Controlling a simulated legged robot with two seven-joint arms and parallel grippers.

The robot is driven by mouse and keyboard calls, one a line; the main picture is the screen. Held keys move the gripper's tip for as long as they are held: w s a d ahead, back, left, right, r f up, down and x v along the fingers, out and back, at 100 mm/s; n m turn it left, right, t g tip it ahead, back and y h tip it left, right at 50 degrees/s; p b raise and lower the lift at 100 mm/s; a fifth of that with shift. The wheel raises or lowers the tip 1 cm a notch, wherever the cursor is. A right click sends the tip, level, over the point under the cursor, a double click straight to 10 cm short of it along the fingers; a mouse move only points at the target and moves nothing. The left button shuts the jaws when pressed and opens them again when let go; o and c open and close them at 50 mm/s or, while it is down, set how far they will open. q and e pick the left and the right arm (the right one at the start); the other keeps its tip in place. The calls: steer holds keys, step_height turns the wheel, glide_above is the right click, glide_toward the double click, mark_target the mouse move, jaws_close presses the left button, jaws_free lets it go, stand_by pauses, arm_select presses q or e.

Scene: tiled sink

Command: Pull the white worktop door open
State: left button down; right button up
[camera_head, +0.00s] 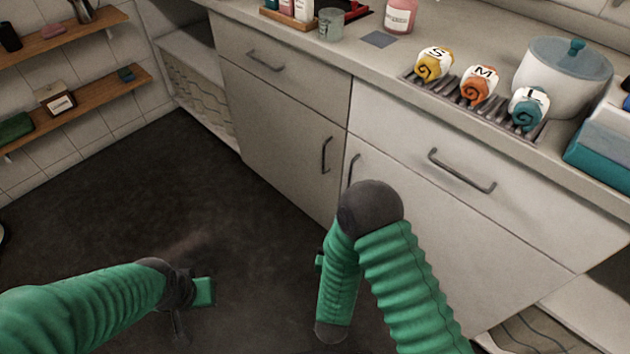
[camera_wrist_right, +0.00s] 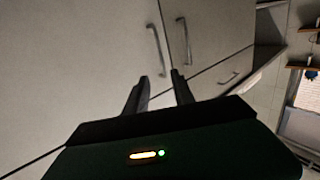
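The white worktop has two doors side by side, a left door (camera_head: 281,135) and a right door (camera_head: 420,235), both shut. The left door's dark handle (camera_head: 327,155) and the right door's handle (camera_head: 354,170) flank the seam. The wrist view, turned over, shows the right door's handle (camera_wrist_right: 156,50) and the left door's handle (camera_wrist_right: 183,42). My right gripper (camera_wrist_right: 160,82) is open and empty, its fingertips short of the handles; my arm hides it in the head view. My left gripper (camera_head: 190,305) is low over the floor at left, its fingers unclear.
Drawers with handles (camera_head: 265,60) (camera_head: 462,172) sit above the doors. Wooden shelves (camera_head: 75,108) are on the left wall. The dark floor (camera_head: 190,190) before the doors is clear.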

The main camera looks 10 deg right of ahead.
mark_target(350, 174)
steer(key=shift+t, duration=0.3)
steer(key=b+x, duration=0.4)
steer(key=x, duration=1.1)
steer(key=shift+w+r+b, duration=0.1)
steer(key=shift+w+b, duration=0.15)
steer(key=shift+b, duration=0.1)
steer(key=shift+w+d+r, duration=0.1)
steer(key=shift+w, duration=0.35)
jaws_close()
